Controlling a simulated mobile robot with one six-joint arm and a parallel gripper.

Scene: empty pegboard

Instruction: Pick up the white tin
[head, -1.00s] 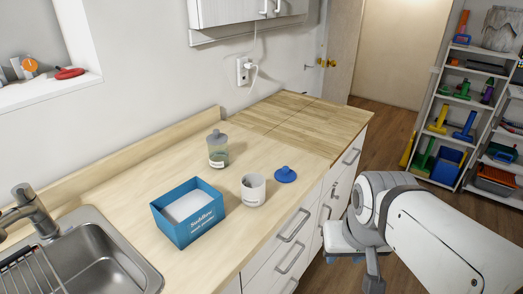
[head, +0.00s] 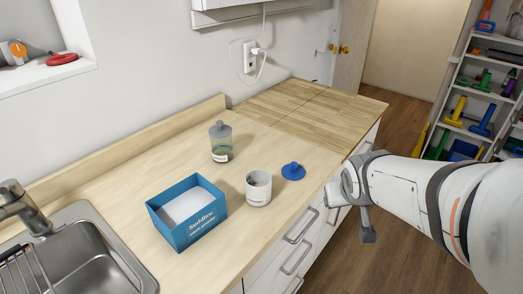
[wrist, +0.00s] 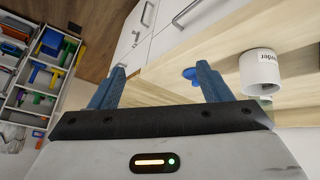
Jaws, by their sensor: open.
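The white tin (head: 258,189) stands upright and open-topped on the wooden counter, near its front edge, with a dark printed label. In the wrist view the tin (wrist: 262,74) is at the right, beyond my right finger and not between the fingers. A blue lid-like piece with a knob (head: 293,171) lies just right of the tin, apart from it. My gripper (wrist: 157,78) is open and empty, its two blue fingers wide apart. In the head view it is off the counter's front edge, right of the tin.
A blue box (head: 188,233) with white contents is left of the tin. A capped see-through jar (head: 221,143) stands behind it. A steel sink (head: 92,257) is at far left. The counter's right end is clear. Drawer handles stick out below the edge.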

